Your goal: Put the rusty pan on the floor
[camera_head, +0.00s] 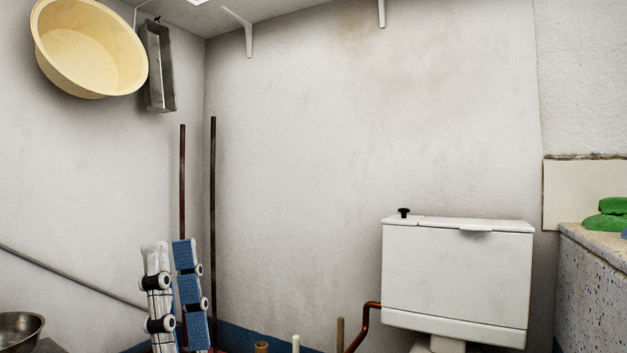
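No pan that I can clearly tell to be rusty shows. A round metal bowl or pan (18,327), grey with a darker brownish inside, stands at the lower left edge, partly cut off by the frame. I cannot tell whether it is rusty. Neither of my grippers can be made out in the head view. The floor is almost wholly below the frame.
A yellow basin (92,48) and a long metal tray (158,68) hang high on the left wall. A white cistern (455,275) is right of centre. A speckled counter (600,280) bears green cloths (607,222).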

